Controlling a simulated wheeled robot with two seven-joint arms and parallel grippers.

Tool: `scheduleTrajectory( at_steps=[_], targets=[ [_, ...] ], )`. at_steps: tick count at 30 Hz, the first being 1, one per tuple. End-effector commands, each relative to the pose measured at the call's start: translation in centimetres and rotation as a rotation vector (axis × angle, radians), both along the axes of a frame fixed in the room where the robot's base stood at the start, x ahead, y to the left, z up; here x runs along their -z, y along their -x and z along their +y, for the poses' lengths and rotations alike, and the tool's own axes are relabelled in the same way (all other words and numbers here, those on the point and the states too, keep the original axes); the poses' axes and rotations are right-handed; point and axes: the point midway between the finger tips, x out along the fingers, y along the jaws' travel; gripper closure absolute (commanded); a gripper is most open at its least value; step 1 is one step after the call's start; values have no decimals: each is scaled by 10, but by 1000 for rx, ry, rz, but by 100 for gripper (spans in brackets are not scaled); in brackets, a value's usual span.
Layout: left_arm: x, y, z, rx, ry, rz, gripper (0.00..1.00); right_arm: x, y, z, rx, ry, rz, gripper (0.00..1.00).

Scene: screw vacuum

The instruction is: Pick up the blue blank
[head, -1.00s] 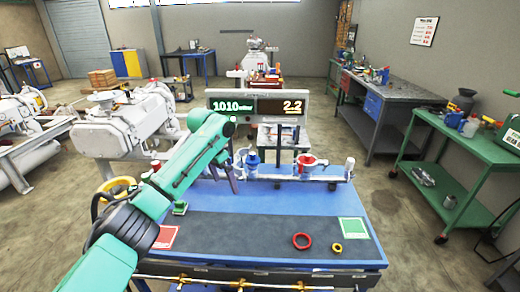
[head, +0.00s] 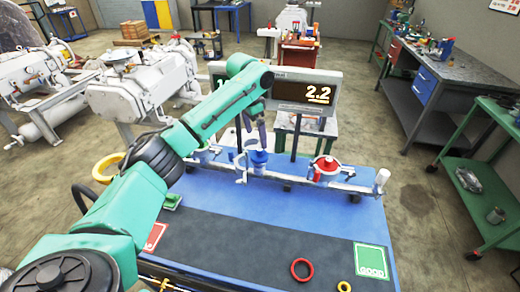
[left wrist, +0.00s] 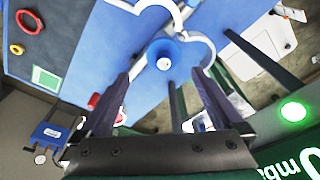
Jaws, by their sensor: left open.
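The blue blank (head: 259,159) sits upright in a holder on the rail at the back of the blue table (head: 310,205). In the left wrist view it shows from above as a round blue cone (left wrist: 163,52) with a pale centre. My left gripper (head: 254,142) is open, with its fingers pointing down just above and behind the blank in the head view. In the left wrist view, the open fingers (left wrist: 161,76) straddle the line to the blank, and nothing is between them. My right gripper is not in view.
A red part (head: 327,163) sits in another holder to the right on the rail. A display (head: 305,90) stands behind. A red ring (head: 302,269), a yellow ring (head: 344,286) and a green GOOD pad (head: 371,260) lie on the dark mat, whose middle is clear.

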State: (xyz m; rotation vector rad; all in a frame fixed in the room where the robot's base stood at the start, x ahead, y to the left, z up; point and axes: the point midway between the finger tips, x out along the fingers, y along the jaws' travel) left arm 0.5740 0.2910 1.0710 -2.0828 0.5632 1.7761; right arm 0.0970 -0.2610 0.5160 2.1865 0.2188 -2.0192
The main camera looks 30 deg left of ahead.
Motion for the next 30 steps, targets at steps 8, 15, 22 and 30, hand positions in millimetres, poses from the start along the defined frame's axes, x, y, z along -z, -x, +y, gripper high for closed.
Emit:
scheduleTrajectory(
  at_steps=[8, 15, 22, 30],
  targets=[
    [39, -6, -3, -1, 0, 4, 0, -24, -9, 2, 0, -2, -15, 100],
    [75, -11, -5, 0, -1, -1, 0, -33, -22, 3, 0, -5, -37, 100],
    [76, -12, -5, 0, 0, -1, 27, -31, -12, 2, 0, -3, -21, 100],
    [75, -12, -4, 0, 0, -1, 80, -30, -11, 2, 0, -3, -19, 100]
  ],
)
